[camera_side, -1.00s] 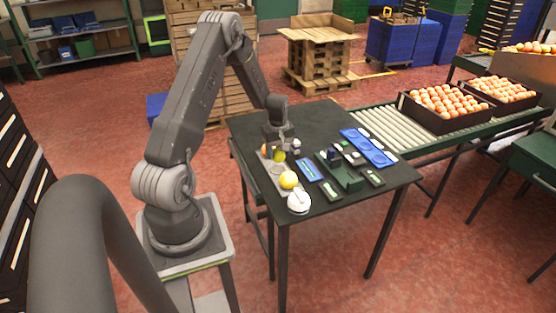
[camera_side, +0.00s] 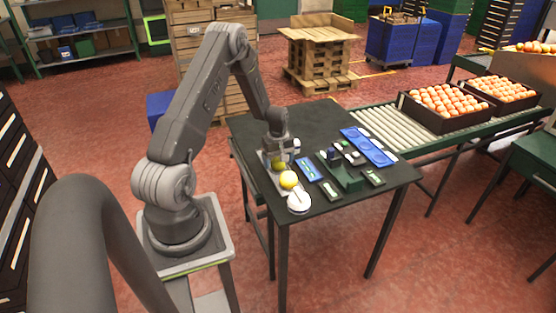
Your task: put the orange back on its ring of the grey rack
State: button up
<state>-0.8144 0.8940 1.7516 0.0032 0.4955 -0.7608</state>
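The grey rack (camera_side: 272,177) lies along the left side of the dark table, partly hidden by my gripper. My gripper (camera_side: 278,163) points down over the rack's middle. A yellow-green orange (camera_side: 278,165) shows between its fingers, largely covered by them; the gripper looks shut on it. The orange is low over the rack; I cannot tell whether it touches a ring. A brighter yellow fruit (camera_side: 289,179) sits at the near end of the rack, just in front of the gripper. The rack's far end is hidden behind the gripper.
A round white object (camera_side: 299,201) stands at the table's near edge. Right of the rack are a small blue tray (camera_side: 308,169), a dark green fixture (camera_side: 347,180) and a long blue tray with round recesses (camera_side: 368,147). The table's back left is clear.

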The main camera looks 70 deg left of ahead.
aim_at(278, 159)
jog(key=shift+r, duration=0.15)
notch_tip(278, 159, up, 12)
jog(key=d+r+m+t+y, duration=0.15)
jog(key=d+r+m, duration=0.55)
jog(key=d+r, duration=0.9)
jog(key=s+d+r+m+t, duration=0.2)
jog(key=s+d+m, duration=0.3)
jog(key=s+d, duration=0.2)
jog(key=s+d+r+m+t+h, duration=0.1)
jog(key=s+d+r+m+t, duration=0.1)
jog(key=s+d+m, duration=0.4)
jog(key=d+r, duration=0.1)
jog(key=d, duration=0.4)
jog(key=shift+s, duration=0.35)
